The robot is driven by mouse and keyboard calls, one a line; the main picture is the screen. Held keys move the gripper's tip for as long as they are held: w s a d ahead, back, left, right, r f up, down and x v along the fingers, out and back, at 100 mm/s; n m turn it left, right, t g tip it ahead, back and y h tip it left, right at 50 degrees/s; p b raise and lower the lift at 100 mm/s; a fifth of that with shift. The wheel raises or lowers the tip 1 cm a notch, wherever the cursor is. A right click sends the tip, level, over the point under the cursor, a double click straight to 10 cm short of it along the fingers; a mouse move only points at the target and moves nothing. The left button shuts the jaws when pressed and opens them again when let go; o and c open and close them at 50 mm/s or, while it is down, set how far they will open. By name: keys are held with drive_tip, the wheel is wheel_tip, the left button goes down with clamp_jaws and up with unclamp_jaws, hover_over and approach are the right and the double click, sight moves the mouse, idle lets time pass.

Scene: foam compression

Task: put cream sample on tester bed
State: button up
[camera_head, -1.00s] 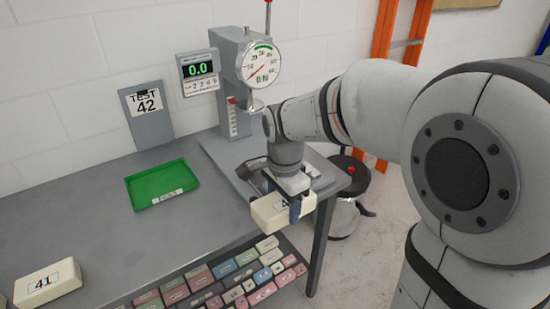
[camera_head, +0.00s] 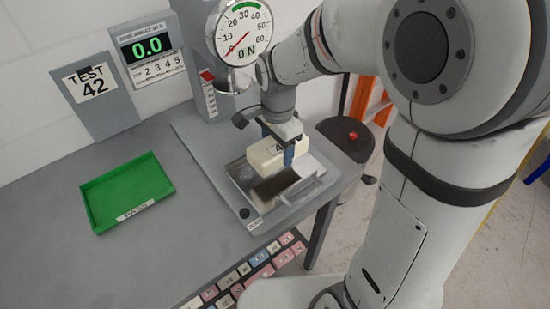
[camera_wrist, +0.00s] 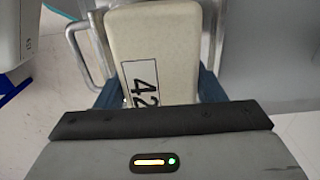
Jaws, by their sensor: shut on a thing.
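My gripper (camera_head: 287,148) is shut on the cream sample (camera_head: 266,154), a cream foam block. In the wrist view the cream sample (camera_wrist: 155,50) sits between the blue fingers and shows the label 42. In the head view the block is over the tester bed (camera_head: 243,187), a grey metal tray on the tester's base under the gauge. A dark patch shows on the bed below the block. The block looks to be held above the bed; its exact height I cannot tell.
The tester's dial (camera_head: 243,32) and round press foot (camera_head: 236,82) are behind the block. A green tray (camera_head: 105,202) lies empty at left. A sign reading TEST 42 (camera_head: 92,85) and a 0.0 readout (camera_head: 147,48) stand behind.

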wheel_tip(320, 180, down, 2)
drive_tip(key=shift+s+f, duration=0.1)
drive_tip(key=shift+f, duration=1.7)
drive_tip(key=shift+f, duration=0.25)
drive_tip(key=o, duration=1)
drive_tip(key=shift+r, duration=0.1)
drive_tip(key=shift+c, duration=0.2)
